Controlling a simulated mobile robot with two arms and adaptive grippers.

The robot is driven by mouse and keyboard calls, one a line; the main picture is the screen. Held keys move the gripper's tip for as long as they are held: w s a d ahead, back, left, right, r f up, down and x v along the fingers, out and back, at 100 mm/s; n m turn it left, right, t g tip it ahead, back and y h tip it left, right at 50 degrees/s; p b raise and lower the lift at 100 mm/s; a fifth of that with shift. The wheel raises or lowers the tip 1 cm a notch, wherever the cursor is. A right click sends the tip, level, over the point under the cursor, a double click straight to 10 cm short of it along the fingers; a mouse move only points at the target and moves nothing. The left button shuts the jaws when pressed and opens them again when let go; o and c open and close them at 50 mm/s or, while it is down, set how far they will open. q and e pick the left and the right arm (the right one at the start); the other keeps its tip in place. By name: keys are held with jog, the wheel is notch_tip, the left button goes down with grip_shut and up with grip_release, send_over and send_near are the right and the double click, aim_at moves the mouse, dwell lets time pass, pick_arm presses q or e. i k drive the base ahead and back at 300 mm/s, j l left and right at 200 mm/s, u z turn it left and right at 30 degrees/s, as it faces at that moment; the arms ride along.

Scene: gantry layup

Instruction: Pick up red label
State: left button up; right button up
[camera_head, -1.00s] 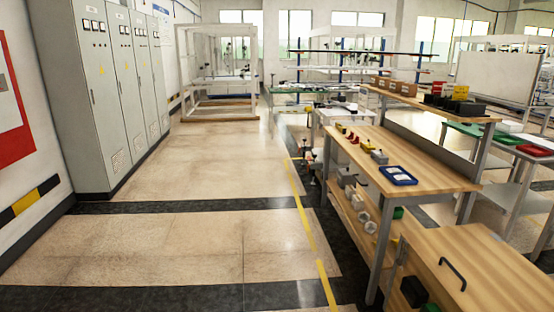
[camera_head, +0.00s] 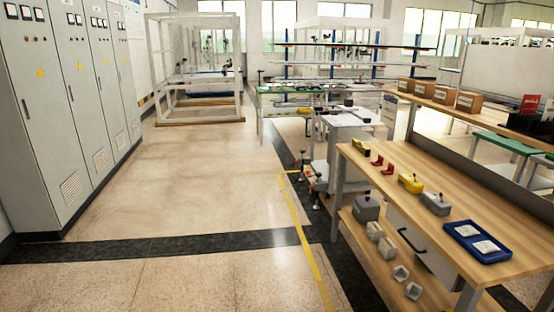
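I cannot make out a red label for certain. Two small red pieces stand on the wooden workbench (camera_head: 450,215), one red piece (camera_head: 377,160) just behind the other red piece (camera_head: 389,169). A red box-like item (camera_head: 530,104) stands on the bench's upper shelf at the far right. Whether any of these is the label is too small to tell. Neither of my grippers is in view.
The bench also holds a yellow tool (camera_head: 410,183), a grey block (camera_head: 435,203) and a blue tray (camera_head: 477,243) with white pieces. Cardboard boxes (camera_head: 444,95) line its upper shelf. Grey cabinets (camera_head: 65,110) stand left. The floor aisle (camera_head: 200,190) between is clear.

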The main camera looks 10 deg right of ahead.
aim_at(531, 102)
jog(key=i, duration=2.15)
jog(key=i+j+z, duration=0.1)
jog(key=i, duration=1)
jog(key=i+j, duration=0.1)
jog(key=i, duration=1)
jog(key=z, duration=0.45)
jog(key=i+z, duration=0.1)
jog(key=z, duration=0.75)
jog(key=j+z, duration=0.1)
jog(key=z, duration=0.35)
jog(key=i+j+z, duration=0.1)
jog(key=z, duration=0.35)
